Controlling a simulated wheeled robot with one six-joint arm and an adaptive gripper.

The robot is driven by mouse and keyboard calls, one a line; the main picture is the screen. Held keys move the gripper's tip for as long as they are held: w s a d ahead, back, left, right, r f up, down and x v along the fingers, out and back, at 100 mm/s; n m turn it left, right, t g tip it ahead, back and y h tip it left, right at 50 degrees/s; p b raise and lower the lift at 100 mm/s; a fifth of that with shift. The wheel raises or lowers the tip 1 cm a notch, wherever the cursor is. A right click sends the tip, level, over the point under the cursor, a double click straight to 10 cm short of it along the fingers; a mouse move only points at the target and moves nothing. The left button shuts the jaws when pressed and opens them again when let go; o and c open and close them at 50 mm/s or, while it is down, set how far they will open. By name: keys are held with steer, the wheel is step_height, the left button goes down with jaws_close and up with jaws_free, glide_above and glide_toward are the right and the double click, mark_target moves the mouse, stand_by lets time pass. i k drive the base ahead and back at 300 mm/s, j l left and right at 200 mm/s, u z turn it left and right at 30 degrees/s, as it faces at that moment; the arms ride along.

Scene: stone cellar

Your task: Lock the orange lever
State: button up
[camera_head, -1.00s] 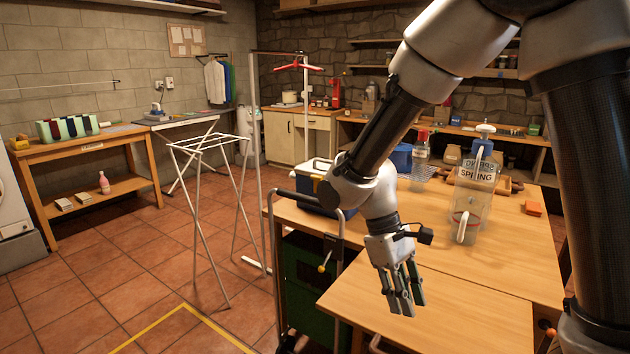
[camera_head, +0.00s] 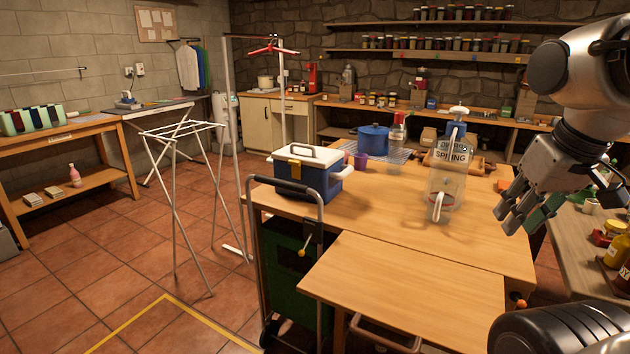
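A small orange knob (camera_head: 519,303), which looks like the end of the orange lever, shows at the right edge of the wooden table leaf (camera_head: 400,285). Most of its lever is hidden. My gripper (camera_head: 518,210) is in the air at the right, above and apart from the orange knob. Its fingers point down and left, look spread apart and hold nothing.
On the table (camera_head: 480,235) stand a blue-and-white cooler (camera_head: 305,172), a clear dispenser (camera_head: 445,180) and a blue pot (camera_head: 373,139). A side bench (camera_head: 578,240) with jars is at the right. A drying rack (camera_head: 180,190) stands left; the floor there is mostly clear.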

mark_target(521, 304)
steer(key=z, duration=1.1)
steer(key=u, duration=0.35)
